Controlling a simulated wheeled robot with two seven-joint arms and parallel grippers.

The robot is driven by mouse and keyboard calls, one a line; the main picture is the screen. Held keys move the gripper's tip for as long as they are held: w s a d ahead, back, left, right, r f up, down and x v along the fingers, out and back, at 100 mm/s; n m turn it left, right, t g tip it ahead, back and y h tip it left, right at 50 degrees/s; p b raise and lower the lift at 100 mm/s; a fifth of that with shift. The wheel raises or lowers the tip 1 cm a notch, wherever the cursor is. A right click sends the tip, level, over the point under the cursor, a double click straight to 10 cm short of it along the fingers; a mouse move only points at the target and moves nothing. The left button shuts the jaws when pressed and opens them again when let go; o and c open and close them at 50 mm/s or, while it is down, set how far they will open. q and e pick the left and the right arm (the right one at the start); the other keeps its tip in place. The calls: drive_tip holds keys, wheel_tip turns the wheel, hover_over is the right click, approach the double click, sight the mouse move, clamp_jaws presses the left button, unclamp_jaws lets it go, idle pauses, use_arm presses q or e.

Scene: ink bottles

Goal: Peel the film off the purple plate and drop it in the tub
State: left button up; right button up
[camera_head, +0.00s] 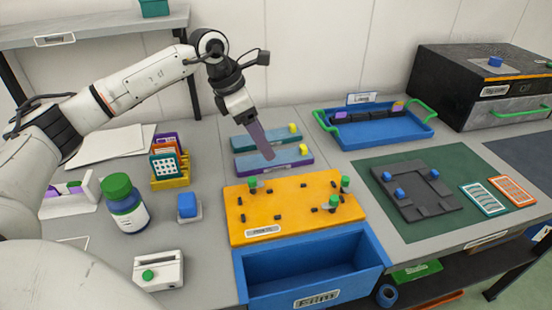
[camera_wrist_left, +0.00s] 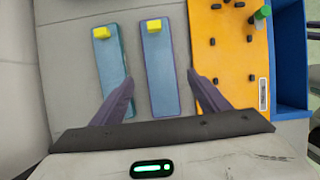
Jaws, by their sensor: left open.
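The purple plate (camera_head: 295,162) lies flat on the table in front of a teal plate (camera_head: 245,143). A blue-grey film (camera_wrist_left: 161,85) covers its top, with a yellow tab (camera_wrist_left: 154,26) at one end; the tab also shows in the head view (camera_head: 303,150). My left gripper (camera_head: 266,150) points down over the purple plate. The blue tub (camera_head: 367,281) labelled Film is at the front and looks empty.
An orange board (camera_head: 285,213) with black pegs and green knobs stands between the plates and the tub. A blue tray (camera_head: 350,140) with green handles is behind right. A bottle (camera_head: 123,205) and a card rack (camera_head: 170,183) stand left.

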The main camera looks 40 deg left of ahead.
sight(274, 161)
use_arm(q)
drive_tip(key=shift+p+x, duration=0.3)
drive_tip(key=shift+x, duration=2.5)
drive_tip(key=shift+r, duration=0.1)
drive_tip(key=c, duration=1.3)
